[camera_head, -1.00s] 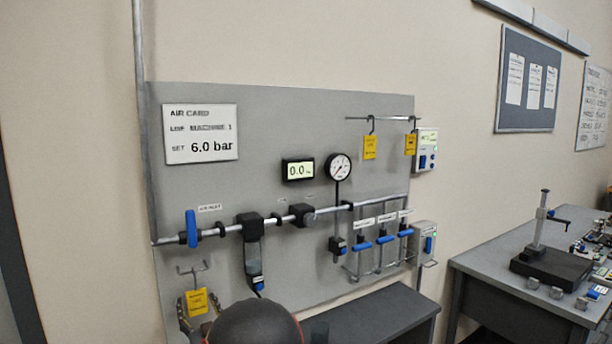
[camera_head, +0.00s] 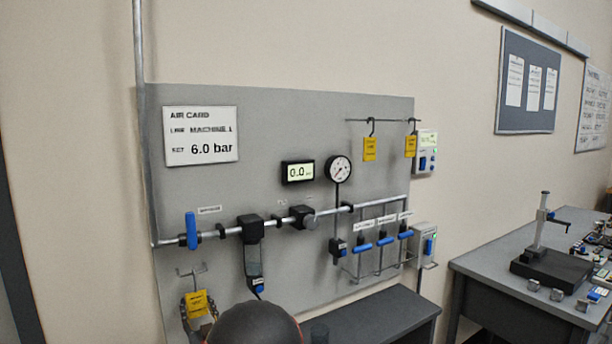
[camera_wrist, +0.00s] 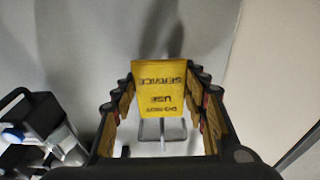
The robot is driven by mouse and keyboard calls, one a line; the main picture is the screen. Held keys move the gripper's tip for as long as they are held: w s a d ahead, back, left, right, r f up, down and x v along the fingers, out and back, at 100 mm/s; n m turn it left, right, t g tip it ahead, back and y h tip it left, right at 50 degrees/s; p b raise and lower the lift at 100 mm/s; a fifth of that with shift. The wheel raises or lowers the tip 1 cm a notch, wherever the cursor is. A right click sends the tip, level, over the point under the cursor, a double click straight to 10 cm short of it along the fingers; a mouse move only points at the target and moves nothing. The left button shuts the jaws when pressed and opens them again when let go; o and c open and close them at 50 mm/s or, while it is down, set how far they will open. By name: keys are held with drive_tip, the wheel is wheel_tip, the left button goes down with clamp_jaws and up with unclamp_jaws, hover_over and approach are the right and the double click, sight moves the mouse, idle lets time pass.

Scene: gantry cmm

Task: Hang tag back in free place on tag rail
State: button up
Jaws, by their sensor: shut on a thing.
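The yellow tag (camera_head: 197,303) is at the lower left of the panel in the head view. In the wrist view the tag (camera_wrist: 159,88) is between my fingers, its dark lettering upside down, with "SERVICE" and "USE" readable. My gripper (camera_head: 199,316) is shut on the tag. A grey metal hook (camera_head: 191,271) shows just above the tag; I cannot tell whether they touch. The tag rail (camera_head: 386,120) is at the panel's upper right. Two yellow tags hang there on black hooks, one near its middle (camera_head: 370,149) and one near its right end (camera_head: 410,146). The left part of the rail is bare.
A pipe (camera_head: 275,224) with a blue-handled valve (camera_head: 191,230) and black fittings crosses the panel between my gripper and the rail. A round gauge (camera_head: 338,168) and a digital display (camera_head: 298,171) sit below and left of the rail. A dark bench (camera_head: 380,314) stands below.

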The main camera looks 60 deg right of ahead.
drive_tip(key=shift+r, duration=0.15)
drive_tip(key=shift+r+p, duration=0.5)
drive_tip(key=shift+r, duration=0.85)
drive_tip(key=r+b+v, duration=0.1)
drive_tip(key=b+v, duration=0.1)
drive_tip(key=v, duration=0.8)
drive_tip(key=shift+r, duration=0.2)
drive_tip(key=shift+a, duration=0.1)
idle(0.4)
